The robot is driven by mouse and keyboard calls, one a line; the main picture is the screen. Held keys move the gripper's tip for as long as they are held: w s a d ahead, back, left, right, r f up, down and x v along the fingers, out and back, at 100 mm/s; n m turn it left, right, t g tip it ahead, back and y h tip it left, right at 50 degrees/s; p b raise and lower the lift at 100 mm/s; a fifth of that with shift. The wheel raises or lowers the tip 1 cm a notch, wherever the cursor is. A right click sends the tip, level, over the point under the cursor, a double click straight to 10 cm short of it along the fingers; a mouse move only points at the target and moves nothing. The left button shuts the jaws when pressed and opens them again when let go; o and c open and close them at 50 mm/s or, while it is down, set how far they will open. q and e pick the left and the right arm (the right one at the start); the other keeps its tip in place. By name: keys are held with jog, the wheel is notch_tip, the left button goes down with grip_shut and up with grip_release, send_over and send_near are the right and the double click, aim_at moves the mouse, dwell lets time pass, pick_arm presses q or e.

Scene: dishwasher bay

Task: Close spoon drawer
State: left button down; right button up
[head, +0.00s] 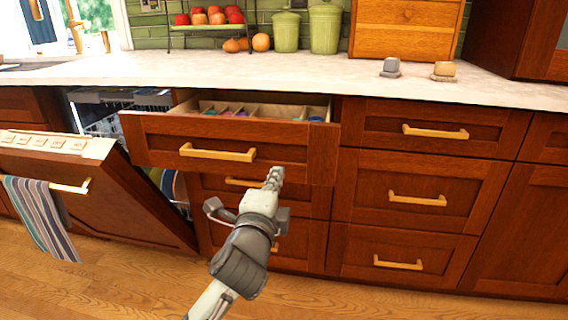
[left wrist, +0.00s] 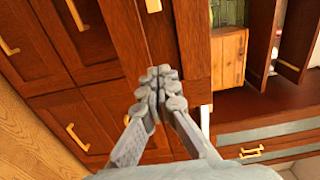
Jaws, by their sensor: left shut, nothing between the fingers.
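The spoon drawer (head: 292,152) is pulled out below the counter in the head view. Its front has a gold bar handle (head: 217,152), and colored items lie in its divided tray (head: 250,112). My left gripper (head: 273,178) is shut and empty. Its fingertips are at the lower part of the drawer front, to the right of the handle; I cannot tell whether they touch it. My right gripper is out of view.
The dishwasher door (head: 110,190) hangs open at the left, with a striped towel (head: 42,215) on it. Closed drawers (head: 415,195) stand to the right. The counter (head: 290,75) above holds fruit, green canisters (head: 325,28) and two small items. The wood floor in front is clear.

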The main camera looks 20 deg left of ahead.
aim_at(285, 157)
pick_arm(q)
jog(key=x, duration=0.4)
jog(key=shift+w, duration=0.3)
jog(key=shift+w+a, duration=0.15)
jog(key=shift+w, duration=0.5)
jog(key=shift+w, duration=0.1)
